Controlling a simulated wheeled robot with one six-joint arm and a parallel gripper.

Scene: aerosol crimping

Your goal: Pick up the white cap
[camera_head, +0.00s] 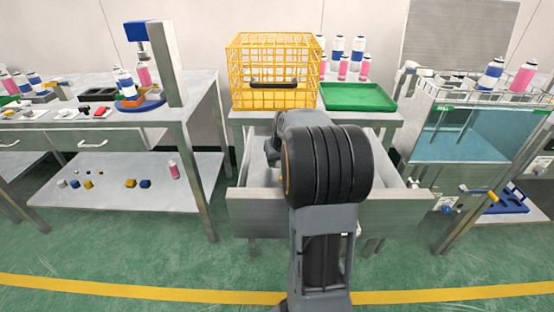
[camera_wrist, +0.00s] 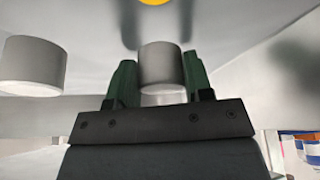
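A white cap (camera_wrist: 162,66) sits between the two green fingers of my gripper (camera_wrist: 161,82) in the wrist view. The fingers lie against its left and right sides with no clear gap, so my gripper looks shut on it. I cannot tell whether the cap touches the surface beyond it. A second white cap (camera_wrist: 33,66) stands apart to the left. In the head view my arm reaches into the open drawer (camera_head: 255,212) and hides the gripper and the held cap.
A yellow round piece (camera_wrist: 153,1) shows at the wrist view's top edge. Behind the drawer are a yellow wire basket (camera_head: 240,72) and a green tray (camera_head: 358,97). A workbench (camera_head: 190,108) stands left and a teal water tank (camera_head: 465,135) right. The floor in front is clear.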

